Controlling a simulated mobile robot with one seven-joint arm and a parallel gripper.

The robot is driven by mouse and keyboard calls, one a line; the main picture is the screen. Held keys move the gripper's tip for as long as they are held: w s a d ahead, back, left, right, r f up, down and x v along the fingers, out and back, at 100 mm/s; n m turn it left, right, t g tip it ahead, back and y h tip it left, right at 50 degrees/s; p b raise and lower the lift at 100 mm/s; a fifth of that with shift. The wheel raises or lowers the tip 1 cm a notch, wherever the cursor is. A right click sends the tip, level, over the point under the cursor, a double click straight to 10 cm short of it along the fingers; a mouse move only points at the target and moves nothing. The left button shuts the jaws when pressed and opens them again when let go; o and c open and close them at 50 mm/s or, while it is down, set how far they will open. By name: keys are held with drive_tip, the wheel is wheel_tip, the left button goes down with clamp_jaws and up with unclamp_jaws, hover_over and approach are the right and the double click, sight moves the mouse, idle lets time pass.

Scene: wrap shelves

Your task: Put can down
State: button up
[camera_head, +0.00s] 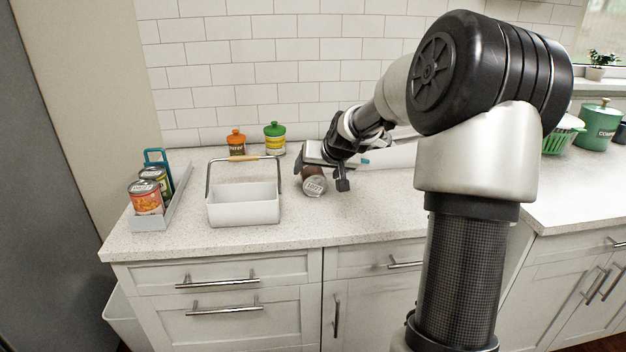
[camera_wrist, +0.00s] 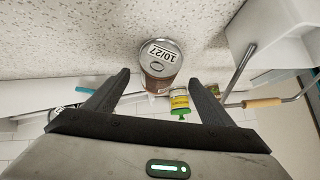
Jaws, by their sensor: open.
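A brown can (camera_head: 313,173) with a silver end is at the counter's middle, right of the white caddy. Its silver end faces the front, so it looks tipped over rather than upright. In the wrist view the can (camera_wrist: 160,66) shows its end marked "10/27". My gripper (camera_head: 322,170) is open around the can, with one finger to each side. In the wrist view the fingertips (camera_wrist: 159,76) stand apart with gaps beside the can. I cannot tell whether the can rests fully on the counter; its far part is hidden by my gripper.
A white caddy (camera_head: 243,204) with a raised handle stands left of the can. A grey tray (camera_head: 178,203) with cans is at the far left. An orange jar (camera_head: 236,146) and a green-lidded jar (camera_head: 274,142) stand by the wall. Counter in front is clear.

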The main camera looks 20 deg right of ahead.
drive_tip(key=b+x, duration=0.1)
drive_tip(key=x, duration=0.4)
drive_tip(key=shift+d+f, duration=0.1)
drive_tip(key=c, duration=1.5)
